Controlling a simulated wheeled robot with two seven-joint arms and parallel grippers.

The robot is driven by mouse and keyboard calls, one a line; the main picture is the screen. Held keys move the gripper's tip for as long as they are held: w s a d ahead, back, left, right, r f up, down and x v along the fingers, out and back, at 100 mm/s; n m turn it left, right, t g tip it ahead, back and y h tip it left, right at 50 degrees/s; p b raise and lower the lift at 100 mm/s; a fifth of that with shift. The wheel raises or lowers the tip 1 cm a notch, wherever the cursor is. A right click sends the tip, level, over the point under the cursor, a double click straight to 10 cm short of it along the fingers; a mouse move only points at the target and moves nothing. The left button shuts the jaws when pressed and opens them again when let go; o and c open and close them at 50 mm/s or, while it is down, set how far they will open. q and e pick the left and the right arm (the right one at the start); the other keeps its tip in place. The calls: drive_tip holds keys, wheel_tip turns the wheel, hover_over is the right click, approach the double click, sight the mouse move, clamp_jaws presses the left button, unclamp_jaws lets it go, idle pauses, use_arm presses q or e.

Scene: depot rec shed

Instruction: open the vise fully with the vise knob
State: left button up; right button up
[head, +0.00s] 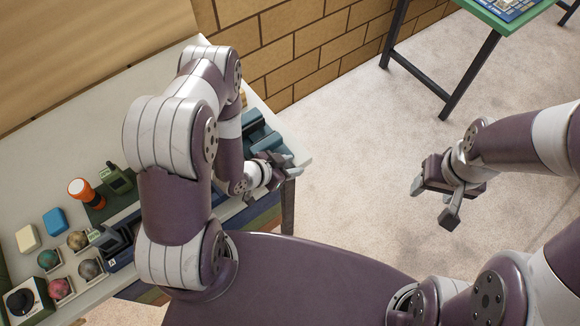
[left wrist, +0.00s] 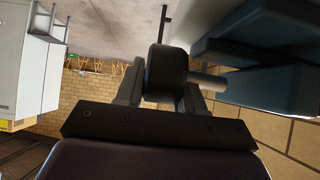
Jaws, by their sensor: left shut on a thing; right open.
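The dark blue vise (head: 258,130) stands at the right end of the workbench, partly hidden behind my left arm in the head view. In the left wrist view its blue body (left wrist: 265,60) fills the upper right. A metal shaft (left wrist: 210,82) runs from it to the round black vise knob (left wrist: 167,70). My left gripper (head: 300,168) is beside the vise at the bench's edge. In the left wrist view its fingers (left wrist: 160,92) stand on either side of the knob, shut on it. My right gripper (head: 432,203) is open and empty over the floor, away from the bench.
The white workbench (head: 20,188) holds an orange flashlight (head: 80,190), a green device (head: 117,178), a blue block (head: 55,221) and several balls in trays. A green table (head: 515,30) stands at the far right. The floor between is clear. A brick wall (head: 300,45) is behind.

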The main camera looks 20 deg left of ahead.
use_arm(q)
drive_tip(key=t+h+b, duration=0.2)
drive_tip(key=t+b, duration=0.1)
drive_tip(key=b, duration=0.2)
drive_tip(key=shift+s+a+h, duration=0.1)
drive_tip(key=shift+a+h, duration=0.05)
drive_tip(key=shift+h, duration=0.15)
drive_tip(key=shift+s+r+t+h+b, duration=0.1)
drive_tip(key=shift+r+t+h+b, duration=0.25)
drive_tip(key=shift+t+b, duration=0.55)
drive_tip(key=shift+f, duration=0.1)
drive_tip(key=o, duration=1)
drive_tip(key=shift+c, duration=0.2)
